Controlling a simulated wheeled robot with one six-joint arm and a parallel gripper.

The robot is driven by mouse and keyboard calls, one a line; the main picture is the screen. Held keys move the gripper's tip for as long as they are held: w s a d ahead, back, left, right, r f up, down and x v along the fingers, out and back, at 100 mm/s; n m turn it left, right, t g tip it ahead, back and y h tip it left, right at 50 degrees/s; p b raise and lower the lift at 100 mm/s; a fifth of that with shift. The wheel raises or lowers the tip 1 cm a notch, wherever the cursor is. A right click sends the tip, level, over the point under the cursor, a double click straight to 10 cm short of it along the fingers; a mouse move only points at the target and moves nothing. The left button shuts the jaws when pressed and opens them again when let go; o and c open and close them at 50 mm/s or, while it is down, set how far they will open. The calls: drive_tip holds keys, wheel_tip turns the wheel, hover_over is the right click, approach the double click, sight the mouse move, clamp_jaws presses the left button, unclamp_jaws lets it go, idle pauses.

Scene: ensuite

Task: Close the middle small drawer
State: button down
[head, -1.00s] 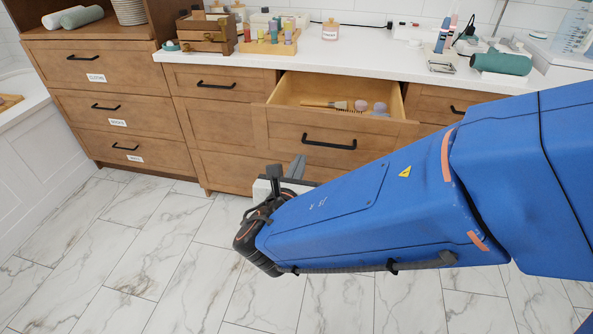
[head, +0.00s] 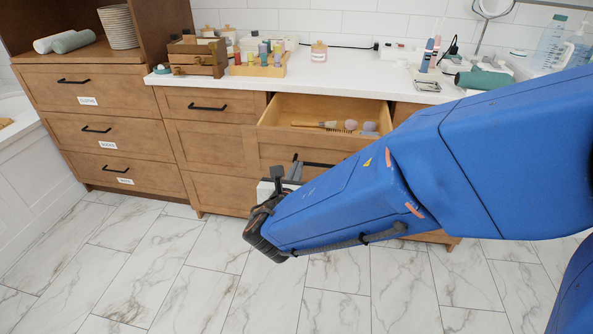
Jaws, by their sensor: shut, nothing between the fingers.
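The middle small drawer (head: 281,148) is pulled out below the white counter. It has a wooden front and a black bar handle (head: 318,164), partly hidden by my arm. Brushes (head: 335,125) lie inside it. My gripper (head: 284,172) is shut and empty, in front of and below the drawer front, near the handle's left end. I cannot tell whether it touches the front. My blue arm covers the right part of the drawer front.
A shut drawer (head: 210,105) is to the left, with labelled drawers (head: 85,88) farther left. The marble-tiled floor (head: 150,262) in front is clear.

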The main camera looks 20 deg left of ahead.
drive_tip(key=r+x, duration=0.1)
drive_tip(key=x, duration=0.7)
drive_tip(key=r+x, duration=0.2)
drive_tip(key=x, duration=0.7)
drive_tip(key=w+r+x, duration=0.1)
drive_tip(key=r+x, duration=0.1)
drive_tip(key=x, duration=0.7)
drive_tip(key=shift+w+f, duration=0.15)
drive_tip(key=shift+w+a, duration=0.15)
drive_tip(key=shift+w, duration=0.2)
drive_tip(key=shift+w+r, duration=0.25)
drive_tip(key=shift+r, duration=0.1)
